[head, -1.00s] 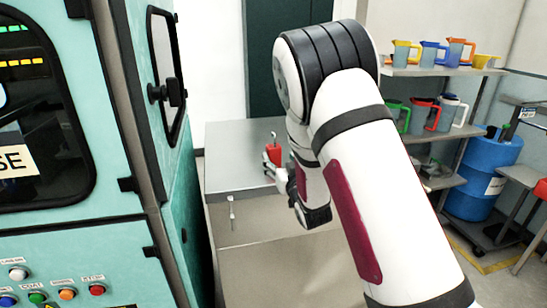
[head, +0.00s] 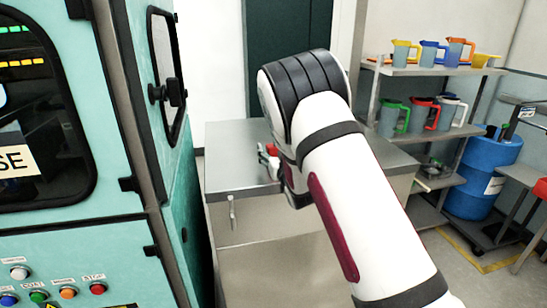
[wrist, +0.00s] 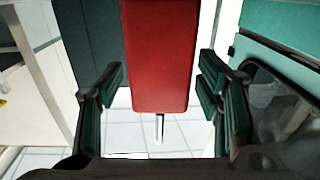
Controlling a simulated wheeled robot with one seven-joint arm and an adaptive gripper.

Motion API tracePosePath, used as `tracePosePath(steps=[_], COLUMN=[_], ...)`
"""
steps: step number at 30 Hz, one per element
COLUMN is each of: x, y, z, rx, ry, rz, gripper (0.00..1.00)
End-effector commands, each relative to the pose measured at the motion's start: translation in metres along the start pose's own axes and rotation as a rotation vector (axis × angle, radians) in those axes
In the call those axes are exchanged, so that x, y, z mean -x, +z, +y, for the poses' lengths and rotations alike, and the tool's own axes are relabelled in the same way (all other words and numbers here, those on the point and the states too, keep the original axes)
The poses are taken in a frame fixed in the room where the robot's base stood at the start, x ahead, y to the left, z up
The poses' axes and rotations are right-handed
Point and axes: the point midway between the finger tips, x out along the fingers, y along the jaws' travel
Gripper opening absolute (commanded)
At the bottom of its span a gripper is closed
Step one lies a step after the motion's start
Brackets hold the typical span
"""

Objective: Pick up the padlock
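The padlock has a red block body and a thin silver shackle. In the wrist view, the padlock (wrist: 160,55) fills the space between the two dark fingertips of my gripper (wrist: 161,72). My arm hides part of the gripper.
The grey cabinet (head: 235,172) has a bare top on the left. A teal machine (head: 115,215) with a window stands close at left. At right are a shelf (head: 420,70) with several jugs and a blue barrel (head: 490,165) on a dolly.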

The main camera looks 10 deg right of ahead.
Motion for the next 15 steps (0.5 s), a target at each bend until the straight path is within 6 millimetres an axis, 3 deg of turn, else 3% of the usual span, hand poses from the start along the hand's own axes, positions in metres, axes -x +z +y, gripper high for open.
tracePosePath(steps=[1, 6, 15], x=[0.0001, 0.0002, 0.0001], y=[-0.0001, -0.0001, -0.0013], z=[0.0000, -0.0001, -0.0001], rx=[0.000, 0.000, 0.000], ry=[0.000, 0.000, 0.000], rz=[0.000, 0.000, 0.002], gripper=[0.44, 0.06, 0.06])
